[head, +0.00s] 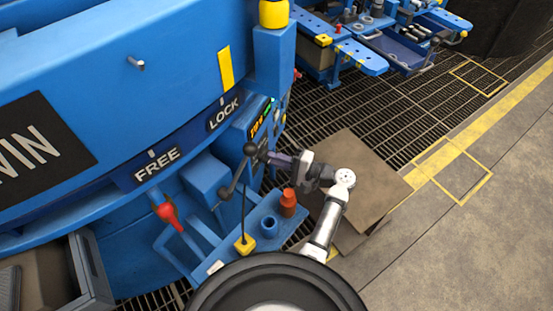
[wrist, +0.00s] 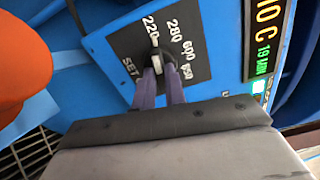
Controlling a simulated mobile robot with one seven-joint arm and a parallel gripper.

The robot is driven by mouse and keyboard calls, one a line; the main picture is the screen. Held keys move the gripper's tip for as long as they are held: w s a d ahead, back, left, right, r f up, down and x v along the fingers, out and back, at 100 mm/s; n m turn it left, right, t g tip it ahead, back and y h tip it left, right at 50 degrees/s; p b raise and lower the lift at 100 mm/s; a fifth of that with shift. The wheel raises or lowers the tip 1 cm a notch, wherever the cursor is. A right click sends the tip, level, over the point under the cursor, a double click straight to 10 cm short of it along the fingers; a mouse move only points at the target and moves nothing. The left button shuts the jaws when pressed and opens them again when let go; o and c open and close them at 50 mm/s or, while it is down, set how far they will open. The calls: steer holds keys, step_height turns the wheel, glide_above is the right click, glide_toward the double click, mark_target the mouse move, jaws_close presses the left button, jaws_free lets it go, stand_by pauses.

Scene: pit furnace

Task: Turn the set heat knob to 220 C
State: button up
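The set heat knob (wrist: 156,62) is a dark dial with a pale grip bar on a black scale plate in the wrist view. Its pale pointer appears to point up at the 220 mark; 280, 600 and 650 follow clockwise. My gripper (wrist: 160,72) has its two purple fingers on either side of the knob's bar with only a narrow gap between them, and it looks shut on the bar. In the head view my gripper (head: 268,156) reaches the blue control panel from the right. The knob is hidden there behind the gripper.
A lit display (wrist: 262,40) is right of the scale plate. An orange object (wrist: 18,65) is close at left; in the head view an orange container (head: 288,203) and blue cup (head: 269,227) stand on a shelf below my arm. A black-knobbed lever (head: 238,172) is left of my gripper.

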steer(key=o, duration=0.4)
steer(key=shift+o, duration=0.2)
steer(key=b+v, duration=0.1)
steer(key=v, duration=1.3)
steer(key=shift+b, duration=0.3)
